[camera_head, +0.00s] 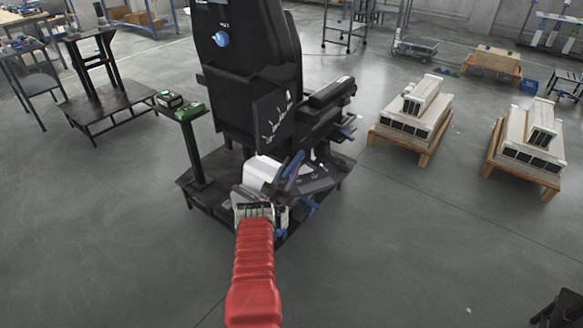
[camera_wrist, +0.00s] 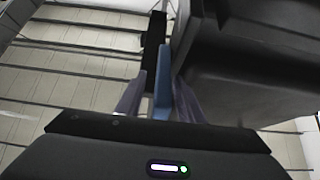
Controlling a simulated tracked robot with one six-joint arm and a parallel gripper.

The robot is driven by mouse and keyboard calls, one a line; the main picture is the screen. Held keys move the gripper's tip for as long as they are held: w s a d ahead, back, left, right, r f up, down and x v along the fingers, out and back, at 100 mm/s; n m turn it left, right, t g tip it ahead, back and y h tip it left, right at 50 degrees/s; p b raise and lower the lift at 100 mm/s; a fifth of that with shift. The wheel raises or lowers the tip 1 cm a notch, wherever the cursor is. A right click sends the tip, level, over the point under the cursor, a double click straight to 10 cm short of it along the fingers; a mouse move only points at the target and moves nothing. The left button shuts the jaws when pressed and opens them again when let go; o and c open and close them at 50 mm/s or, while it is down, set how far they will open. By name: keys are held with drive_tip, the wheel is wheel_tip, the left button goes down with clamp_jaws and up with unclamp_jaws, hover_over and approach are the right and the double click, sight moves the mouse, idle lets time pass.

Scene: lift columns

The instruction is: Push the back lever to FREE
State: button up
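The black chair (camera_head: 250,60) stands on a dark base plate in the head view, with a blue knob high on its back. In the wrist view a lever with a blue grip (camera_wrist: 163,92) and a dark upper part runs between the two purple-grey fingers of my gripper (camera_wrist: 160,82). The fingers stand apart, the right one closer to the grip; I cannot tell if either touches it. In the head view my gripper (camera_head: 291,166) is low beside the chair, and the lever cannot be clearly told from the fingers. No FREE marking is readable.
A small green-topped box on a post (camera_head: 190,111) stands left of the chair. Two wooden pallets with pale blocks (camera_head: 415,115) stand at the right. The floor in front is clear.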

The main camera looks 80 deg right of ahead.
drive_tip(key=v, duration=1.4)
drive_tip(key=shift+d, duration=0.1)
idle(0.7)
